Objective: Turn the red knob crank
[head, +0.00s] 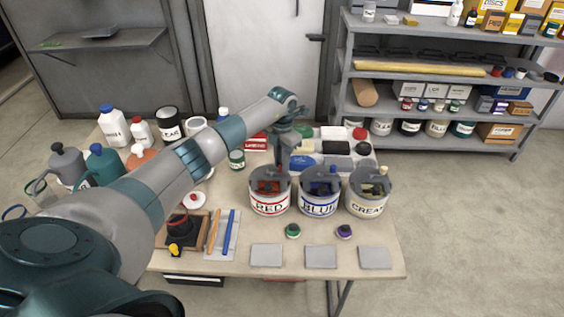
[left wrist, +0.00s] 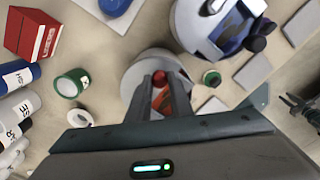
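The pot labelled RED (head: 270,205) stands on the table at the left end of a row of three. It has a grey crank with a red knob (left wrist: 160,77), seen in the left wrist view between my left fingertips. My left gripper (head: 281,166) points down just above this pot; its fingers also show in the left wrist view (left wrist: 161,82). The fingers are apart, one on each side of the red knob; I cannot tell whether they touch it. A dark pronged part at the right edge of the left wrist view looks like my right gripper (left wrist: 290,103).
The BLUE pot (head: 319,204) and CREAM pot (head: 367,204) stand close to the right, with their own cranks. A green jar (head: 237,159) is left of the RED pot. Small knobs and grey plates (head: 266,255) lie in front. Bottles and cans fill the table's left.

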